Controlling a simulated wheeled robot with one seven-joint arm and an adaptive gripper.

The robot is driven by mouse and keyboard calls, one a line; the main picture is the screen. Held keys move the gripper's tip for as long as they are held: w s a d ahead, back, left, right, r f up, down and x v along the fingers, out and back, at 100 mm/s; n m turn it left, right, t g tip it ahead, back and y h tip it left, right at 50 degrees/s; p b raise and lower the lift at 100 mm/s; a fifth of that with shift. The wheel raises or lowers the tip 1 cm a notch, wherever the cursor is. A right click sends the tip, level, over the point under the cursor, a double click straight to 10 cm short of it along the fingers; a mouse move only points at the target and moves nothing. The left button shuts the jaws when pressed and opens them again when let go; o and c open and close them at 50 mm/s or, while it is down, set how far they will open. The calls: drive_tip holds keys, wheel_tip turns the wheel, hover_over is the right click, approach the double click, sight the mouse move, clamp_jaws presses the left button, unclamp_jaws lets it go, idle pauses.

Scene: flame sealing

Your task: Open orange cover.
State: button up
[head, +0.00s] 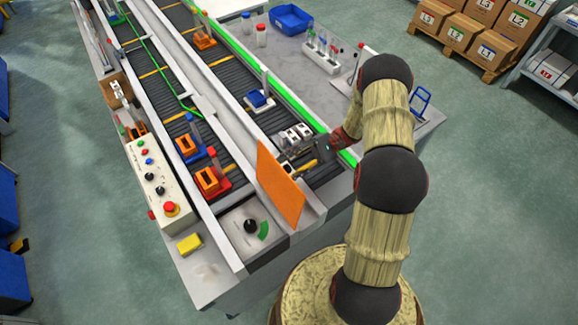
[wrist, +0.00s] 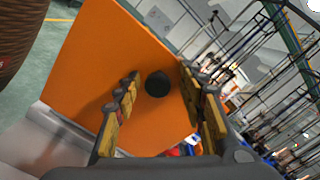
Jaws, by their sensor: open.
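The orange cover (head: 280,188) is a flat panel standing steeply tilted at the near end of the right conveyor. It fills much of the wrist view (wrist: 105,62). A round black knob (wrist: 158,84) sits on its face. My gripper (head: 294,167) is just behind the panel on its conveyor side, in the head view. In the wrist view my gripper (wrist: 161,76) is open, with yellow-padded fingers on either side of the knob. I cannot tell whether the fingers touch the knob. The knob is hidden in the head view.
A dial box (head: 245,226) is in front of the cover, and a control panel (head: 158,183) with a red button lies left. Orange and blue fixtures (head: 210,180) stand on the left conveyor. A tube rack (head: 320,57) and blue bin (head: 291,19) are at the back.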

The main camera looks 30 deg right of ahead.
drive_tip(key=w+d, duration=0.1)
drive_tip(key=d, duration=1.1)
drive_tip(key=shift+w+f, duration=0.35)
drive_tip(key=shift+f, duration=0.05)
